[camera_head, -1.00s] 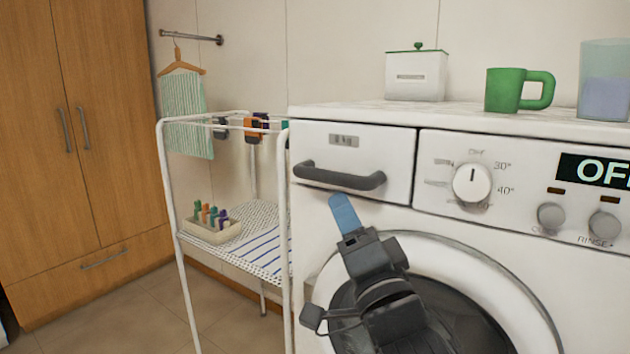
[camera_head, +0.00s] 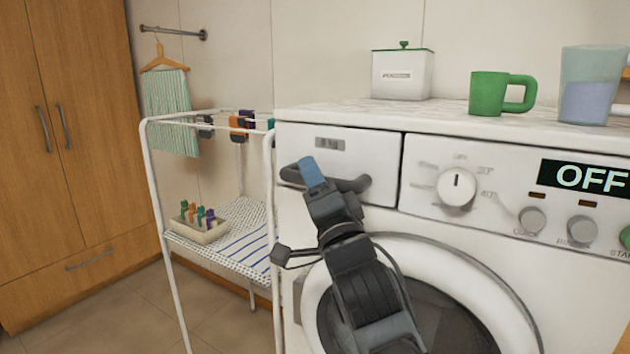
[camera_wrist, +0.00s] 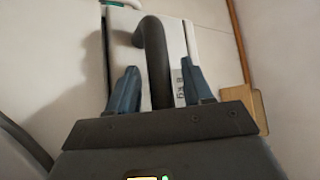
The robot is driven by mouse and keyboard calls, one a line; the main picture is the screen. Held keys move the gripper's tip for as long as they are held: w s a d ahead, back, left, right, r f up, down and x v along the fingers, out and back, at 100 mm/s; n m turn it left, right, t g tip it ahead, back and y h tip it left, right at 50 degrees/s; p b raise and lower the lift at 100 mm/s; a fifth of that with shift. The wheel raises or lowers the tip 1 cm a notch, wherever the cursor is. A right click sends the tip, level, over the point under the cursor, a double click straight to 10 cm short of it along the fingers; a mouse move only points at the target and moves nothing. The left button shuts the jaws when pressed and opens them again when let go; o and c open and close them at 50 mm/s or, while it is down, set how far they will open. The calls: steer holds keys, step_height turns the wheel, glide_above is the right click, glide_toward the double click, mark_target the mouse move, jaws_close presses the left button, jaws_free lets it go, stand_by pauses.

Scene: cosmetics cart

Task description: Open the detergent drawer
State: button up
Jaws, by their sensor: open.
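The detergent drawer (camera_head: 376,150) is the white panel at the washing machine's upper left, and it looks flush with the front. Its dark bar handle (camera_head: 355,184) runs across the lower part. My gripper (camera_head: 312,172) is in front of the drawer, its blue fingertip overlapping the handle's left part. In the wrist view my gripper (camera_wrist: 157,88) is open, with one blue finger on each side of the handle (camera_wrist: 154,60). The drawer front (camera_wrist: 176,50) shows behind it. I cannot tell whether the fingers touch the handle.
The washing machine door (camera_head: 445,310) is below, behind my arm. A drying rack (camera_head: 160,220) stands close on the left. A green mug (camera_head: 488,93), a white box (camera_head: 401,76) and a clear cup (camera_head: 586,98) stand on top. Floor on the left is bare.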

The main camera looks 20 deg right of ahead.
steer(key=shift+c, duration=0.2)
jaws_close()
steer(key=shift+f, duration=0.1)
